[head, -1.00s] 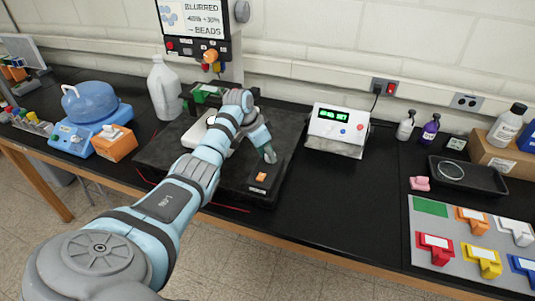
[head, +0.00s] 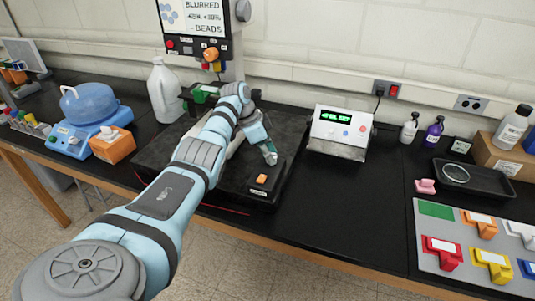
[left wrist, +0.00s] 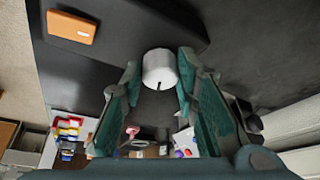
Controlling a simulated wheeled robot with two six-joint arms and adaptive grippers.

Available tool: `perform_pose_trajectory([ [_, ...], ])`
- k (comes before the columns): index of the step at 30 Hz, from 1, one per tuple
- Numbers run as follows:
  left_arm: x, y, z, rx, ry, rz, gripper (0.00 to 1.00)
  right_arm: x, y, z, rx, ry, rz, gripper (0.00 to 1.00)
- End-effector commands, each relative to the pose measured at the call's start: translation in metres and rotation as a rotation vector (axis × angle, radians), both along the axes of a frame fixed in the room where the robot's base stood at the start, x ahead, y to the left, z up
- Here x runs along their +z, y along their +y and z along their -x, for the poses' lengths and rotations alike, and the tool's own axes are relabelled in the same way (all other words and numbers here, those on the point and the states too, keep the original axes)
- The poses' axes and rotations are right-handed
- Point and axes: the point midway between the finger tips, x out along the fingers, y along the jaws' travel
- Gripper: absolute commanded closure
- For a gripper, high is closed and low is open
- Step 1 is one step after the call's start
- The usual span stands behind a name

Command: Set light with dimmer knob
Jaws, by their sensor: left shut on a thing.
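The dimmer knob (left wrist: 160,70) is a white round knob with a dark index mark, between the fingertips of my left gripper (left wrist: 160,88) in the left wrist view. My left gripper is shut on it. In the head view, my left gripper (head: 270,156) reaches down to the front right of the black instrument base (head: 225,188), and the knob is mostly hidden by it. An orange rocker switch (head: 262,179) is on the base just in front of the knob. A monitor (head: 203,22) above reads "BLURRED" and "BEADS". My right gripper is not in view.
A white box with a green display (head: 338,132) stands right of the base. A white jug (head: 165,90) and an orange box (head: 112,145) stand left. Bottles, a black tray (head: 475,176) and a colored-tag board (head: 432,262) are at right. Bench between base and board is clear.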

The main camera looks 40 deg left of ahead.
Motion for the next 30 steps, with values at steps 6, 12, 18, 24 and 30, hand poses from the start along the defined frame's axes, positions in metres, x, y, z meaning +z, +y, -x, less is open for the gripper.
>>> perform_pose_trajectory([
  [6,-0.002,-0.003,0.001,-0.003,0.006,0.005,0.53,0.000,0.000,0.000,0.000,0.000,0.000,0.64],
  [12,-0.001,0.000,0.002,0.001,0.004,0.003,0.52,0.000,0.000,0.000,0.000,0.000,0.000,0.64],
  [18,0.008,0.004,0.003,0.003,0.001,0.001,0.52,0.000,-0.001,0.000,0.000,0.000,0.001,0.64],
  [24,0.055,0.014,0.016,-0.001,-0.001,-0.001,0.52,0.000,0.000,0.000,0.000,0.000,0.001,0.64],
  [30,0.099,0.025,0.030,0.000,0.004,0.001,0.52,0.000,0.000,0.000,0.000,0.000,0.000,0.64],
])
